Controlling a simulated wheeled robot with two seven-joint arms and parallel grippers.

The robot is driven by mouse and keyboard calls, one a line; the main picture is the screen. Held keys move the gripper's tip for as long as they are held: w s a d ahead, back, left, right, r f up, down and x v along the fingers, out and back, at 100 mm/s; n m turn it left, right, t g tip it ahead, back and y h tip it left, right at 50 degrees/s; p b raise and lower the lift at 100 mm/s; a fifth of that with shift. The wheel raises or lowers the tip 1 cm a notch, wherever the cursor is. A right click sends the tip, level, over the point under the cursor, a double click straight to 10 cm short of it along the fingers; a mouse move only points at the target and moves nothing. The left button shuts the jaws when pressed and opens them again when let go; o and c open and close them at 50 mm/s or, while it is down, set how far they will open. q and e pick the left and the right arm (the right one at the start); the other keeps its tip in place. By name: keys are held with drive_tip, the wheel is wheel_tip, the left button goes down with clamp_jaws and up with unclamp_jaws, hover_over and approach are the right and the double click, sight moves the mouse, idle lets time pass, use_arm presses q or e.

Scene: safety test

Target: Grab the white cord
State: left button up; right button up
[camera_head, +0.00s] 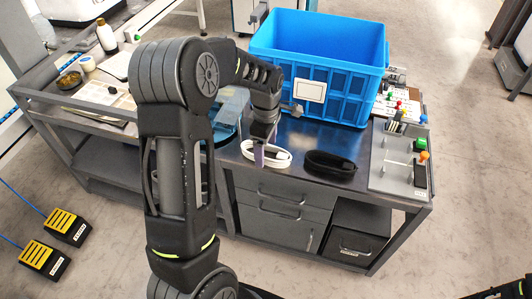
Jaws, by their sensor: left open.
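The white cord (278,160) is a coiled bundle lying on the dark top of the workbench (375,185), near its front edge. My left arm reaches across the bench. Its gripper (259,153) points down at the left part of the white cord and is open. The fingers cover part of the cord, and I cannot tell whether they touch it. My right gripper is not in view.
A black coiled cord (330,164) lies just right of the white one. A blue crate (345,98) stands behind them. A panel with coloured buttons (393,172) is at the right. A bottle (106,36) stands at the back left.

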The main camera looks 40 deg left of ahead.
sight(266, 151)
use_arm(q)
drive_tip(key=shift+f, duration=0.25)
idle(0.4)
drive_tip(key=c, duration=1.6)
drive_tip(key=shift+r, duration=0.15)
wheel_tip(266, 151, up, 10)
idle(0.3)
